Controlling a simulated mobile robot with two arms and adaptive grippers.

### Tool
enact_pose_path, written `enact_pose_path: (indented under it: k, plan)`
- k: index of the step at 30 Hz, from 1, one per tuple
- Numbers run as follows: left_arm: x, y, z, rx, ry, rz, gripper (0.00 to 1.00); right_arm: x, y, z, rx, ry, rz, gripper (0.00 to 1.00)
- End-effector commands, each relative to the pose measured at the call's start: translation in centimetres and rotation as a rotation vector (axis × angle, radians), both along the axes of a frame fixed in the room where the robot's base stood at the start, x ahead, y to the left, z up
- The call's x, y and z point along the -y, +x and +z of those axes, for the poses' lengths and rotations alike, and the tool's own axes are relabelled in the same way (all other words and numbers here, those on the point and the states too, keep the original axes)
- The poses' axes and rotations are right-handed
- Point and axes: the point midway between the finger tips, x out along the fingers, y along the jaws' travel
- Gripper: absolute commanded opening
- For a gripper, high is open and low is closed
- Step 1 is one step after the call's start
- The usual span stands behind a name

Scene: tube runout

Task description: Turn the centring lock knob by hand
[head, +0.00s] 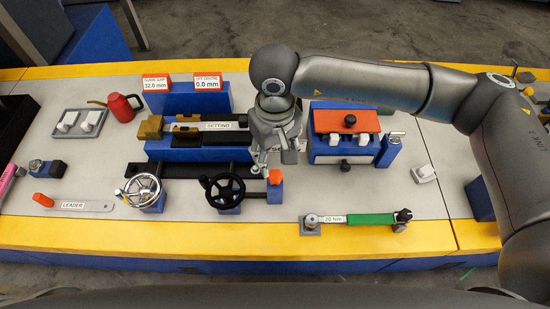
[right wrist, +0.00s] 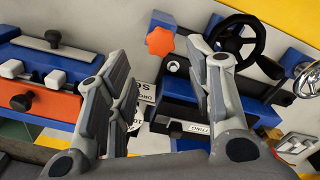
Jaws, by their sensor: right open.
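An orange star-shaped knob, which I take for the centring lock knob (head: 275,177), stands on a small blue block at the right end of the dark rail. It also shows in the right wrist view, where the orange knob (right wrist: 160,41) is near the top, beyond the fingertips. My right gripper (head: 275,158) is over the machine, just behind the knob in the head view. The gripper hides part of the machine around the rail's right end. My left gripper is not in view.
A black handwheel (head: 223,191) stands close left of the knob, a chrome handwheel (head: 142,190) further left. An orange-topped blue unit (head: 345,122) is to the right. A green-handled torque wrench (head: 370,220) lies in front. Signs read 32.0 mm and 0.0 mm.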

Motion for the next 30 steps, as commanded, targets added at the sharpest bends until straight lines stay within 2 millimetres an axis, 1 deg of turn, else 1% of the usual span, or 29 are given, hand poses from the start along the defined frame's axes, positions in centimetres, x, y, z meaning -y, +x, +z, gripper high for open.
enact_pose_path:
  k: [1, 3, 7, 9, 11, 16, 18, 21, 30]
  plan:
    - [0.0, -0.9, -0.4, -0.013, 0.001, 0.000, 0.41, 0.0, -0.1, -0.8, -0.003, -0.001, 0.000, 0.48]
    - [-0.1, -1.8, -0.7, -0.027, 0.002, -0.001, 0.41, 0.0, -0.1, -1.7, -0.004, -0.001, -0.001, 0.48]
    - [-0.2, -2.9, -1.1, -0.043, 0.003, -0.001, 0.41, 0.0, -0.1, -3.2, -0.004, 0.000, -0.002, 0.48]
    - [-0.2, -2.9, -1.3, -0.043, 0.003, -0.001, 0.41, 0.0, -0.1, -4.1, -0.003, -0.001, -0.002, 0.48]
    - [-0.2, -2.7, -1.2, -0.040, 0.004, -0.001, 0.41, 0.0, -0.1, -4.6, -0.004, -0.001, -0.002, 0.48]
    - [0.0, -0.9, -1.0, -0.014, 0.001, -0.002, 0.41, 0.0, -0.1, -6.7, -0.004, 0.000, -0.001, 0.48]
    - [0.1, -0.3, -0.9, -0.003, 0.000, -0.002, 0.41, 0.0, 0.0, -6.6, 0.000, 0.001, -0.001, 0.48]
    - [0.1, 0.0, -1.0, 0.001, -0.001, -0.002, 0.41, 0.0, 0.0, -6.7, 0.000, 0.001, 0.000, 0.48]
    - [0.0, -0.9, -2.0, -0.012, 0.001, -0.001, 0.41, 0.0, 0.0, -6.9, 0.000, 0.001, 0.000, 0.48]
